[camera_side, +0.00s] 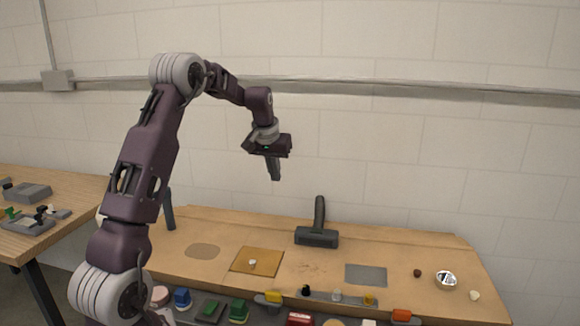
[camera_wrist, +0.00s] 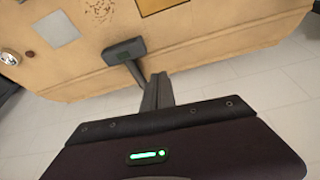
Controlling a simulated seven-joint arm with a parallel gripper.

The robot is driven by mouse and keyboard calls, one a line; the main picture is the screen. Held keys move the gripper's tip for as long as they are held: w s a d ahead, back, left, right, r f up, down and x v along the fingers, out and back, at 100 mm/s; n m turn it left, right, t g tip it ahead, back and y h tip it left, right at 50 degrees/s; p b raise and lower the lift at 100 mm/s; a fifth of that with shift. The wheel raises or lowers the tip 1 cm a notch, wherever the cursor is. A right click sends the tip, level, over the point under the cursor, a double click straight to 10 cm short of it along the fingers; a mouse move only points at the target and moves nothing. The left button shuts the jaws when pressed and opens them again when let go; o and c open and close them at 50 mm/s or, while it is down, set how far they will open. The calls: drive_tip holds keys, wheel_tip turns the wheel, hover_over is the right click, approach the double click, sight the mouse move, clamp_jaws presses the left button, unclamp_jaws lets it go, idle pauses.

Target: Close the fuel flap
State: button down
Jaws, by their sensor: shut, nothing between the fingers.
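My gripper (camera_side: 275,177) hangs in the air above the back of the wooden table, fingers pointing down and together with nothing between them. Its fingers also show in the wrist view (camera_wrist: 158,78). I cannot make out for certain which thing is the fuel flap.
A shiny round cup (camera_side: 446,280), a dark red knob (camera_side: 417,273) and a pale knob (camera_side: 474,295) are at the right. Several coloured blocks and small items line the front edge. A second table (camera_side: 60,185) stands at the left. A wall (camera_side: 420,150) is behind.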

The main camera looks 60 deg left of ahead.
drive_tip(key=s+d+r+m, duration=0.1)
drive_tip(key=d+r, duration=0.3)
drive_tip(key=d, duration=0.4)
drive_tip(key=s+d+r+m+t, duration=0.1)
drive_tip(key=s+d+r, duration=0.3)
drive_tip(key=d, duration=0.3)
drive_tip(key=shift+d+r+m+h, duration=0.2)
drive_tip(key=shift+d+m+h, duration=0.1)
drive_tip(key=shift+d+h, duration=0.1)
drive_tip(key=s+d+f+m+h, duration=0.1)
drive_tip(key=s+d+m, duration=0.1)
drive_tip(key=s+d, duration=0.7)
drive_tip(key=s+d+f+m+t, duration=0.1)
drive_tip(key=s+d+m, duration=0.2)
drive_tip(key=s+d, duration=0.6)
drive_tip(key=s, duration=0.6)
drive_tip(key=shift+d+h, duration=0.3)
drive_tip(key=shift+h, duration=0.1)
